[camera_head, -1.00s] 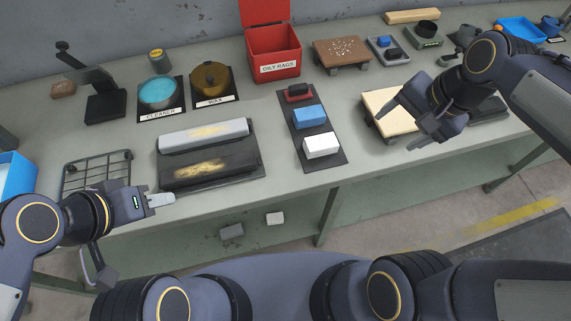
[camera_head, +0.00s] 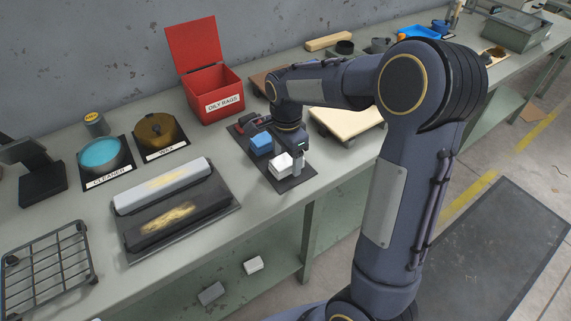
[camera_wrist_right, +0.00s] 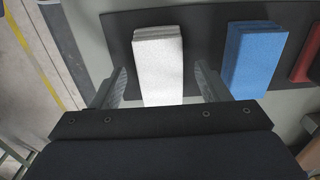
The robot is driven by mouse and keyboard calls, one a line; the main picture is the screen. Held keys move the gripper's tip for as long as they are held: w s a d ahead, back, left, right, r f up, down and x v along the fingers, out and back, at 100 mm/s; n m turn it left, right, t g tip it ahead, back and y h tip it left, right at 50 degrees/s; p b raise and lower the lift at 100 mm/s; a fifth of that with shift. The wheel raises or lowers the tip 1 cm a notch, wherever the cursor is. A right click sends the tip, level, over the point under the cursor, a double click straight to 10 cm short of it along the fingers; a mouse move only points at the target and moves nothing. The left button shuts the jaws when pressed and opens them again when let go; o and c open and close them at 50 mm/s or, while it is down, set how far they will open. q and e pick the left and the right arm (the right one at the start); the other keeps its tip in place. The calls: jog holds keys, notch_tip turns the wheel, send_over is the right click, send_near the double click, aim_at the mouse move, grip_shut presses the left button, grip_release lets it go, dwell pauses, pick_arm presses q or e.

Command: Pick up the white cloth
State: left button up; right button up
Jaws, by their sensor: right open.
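The white cloth (camera_head: 281,165) is a folded block on the near end of a dark mat (camera_head: 296,182). It also shows in the right wrist view (camera_wrist_right: 158,55), upper middle. My right gripper (camera_head: 288,163) is over the cloth, pointing down. In the wrist view its two fingers (camera_wrist_right: 161,88) stand apart, one on each side of the cloth's near end. The arm and hand hide part of the cloth in the head view. My left gripper is out of view.
A tray with two long blocks (camera_head: 212,215) is left. The red OILY RAGS bin (camera_head: 215,92) stands behind. A pale board (camera_head: 345,122) is right.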

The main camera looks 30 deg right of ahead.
jog(key=shift+f, duration=0.75)
jog(key=c, duration=1.1)
jog(key=shift+o, duration=0.2)
jog(key=shift+r, duration=0.1)
jog(key=shift+r, duration=0.5)
notch_tip(320, 180, up, 3)
jog(key=shift+s+f, duration=0.1)
jog(key=shift+f, duration=0.1)
jog(key=s+a+r, duration=0.2)
jog(key=s+r, duration=0.7)
jog(key=s, duration=0.4)
jog(key=shift+s+a+r, duration=0.15)
jog(key=shift+s+a, duration=0.1)
jog(key=shift+a, duration=0.1)
